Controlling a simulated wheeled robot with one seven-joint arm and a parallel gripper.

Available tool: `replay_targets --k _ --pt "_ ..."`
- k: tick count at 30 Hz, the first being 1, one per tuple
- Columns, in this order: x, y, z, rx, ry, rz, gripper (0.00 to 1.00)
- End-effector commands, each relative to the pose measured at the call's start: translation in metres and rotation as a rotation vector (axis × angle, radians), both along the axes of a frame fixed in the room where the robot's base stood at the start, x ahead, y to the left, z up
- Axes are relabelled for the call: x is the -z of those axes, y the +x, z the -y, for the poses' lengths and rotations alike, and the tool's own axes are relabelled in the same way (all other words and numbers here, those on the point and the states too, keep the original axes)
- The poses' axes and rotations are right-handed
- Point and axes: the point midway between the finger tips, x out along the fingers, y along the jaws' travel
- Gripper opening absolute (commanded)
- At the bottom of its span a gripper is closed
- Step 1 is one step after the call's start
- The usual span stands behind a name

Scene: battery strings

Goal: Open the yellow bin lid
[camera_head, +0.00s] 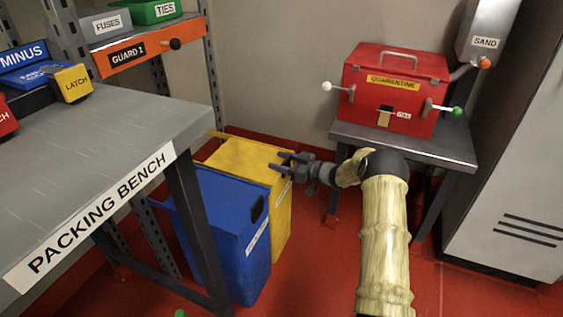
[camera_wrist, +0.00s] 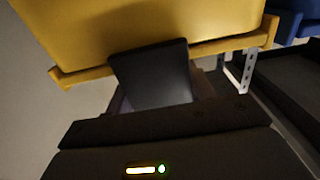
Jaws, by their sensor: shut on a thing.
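The yellow bin (camera_head: 281,215) stands on the floor behind the blue bin, and its yellow lid (camera_head: 243,158) lies down over the top. My gripper (camera_head: 285,163) is at the lid's right edge, reaching in from the right. In the wrist view, a dark tab (camera_wrist: 155,75) stands out at the yellow rim (camera_wrist: 215,48), and my gripper is shut on this tab. The fingertips are mostly hidden in the wrist view.
The blue bin (camera_head: 228,232) stands close in front of the yellow one. The packing bench (camera_head: 110,130) is at the left, its leg near the blue bin. A red quarantine box (camera_head: 430,75) sits on a grey table (camera_head: 450,148) at the right. Red floor is open around my arm.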

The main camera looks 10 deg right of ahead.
Motion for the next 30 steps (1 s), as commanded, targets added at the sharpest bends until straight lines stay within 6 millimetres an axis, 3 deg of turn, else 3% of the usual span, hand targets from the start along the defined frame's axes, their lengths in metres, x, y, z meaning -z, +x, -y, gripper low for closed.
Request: replay_targets --k 9,17,18,21,30 --pt "-0.001 0.022 -0.033 -0.001 -0.001 0.002 0.14" --pt "0.0 0.023 -0.034 0.0 -0.001 0.0 0.14" --pt "0.0 0.023 -0.034 0.001 -0.001 0.0 0.56" --pt "0.0 0.023 -0.034 0.0 -0.001 0.0 0.76" --pt "0.0 0.022 -0.033 0.0 0.0 0.0 0.76"
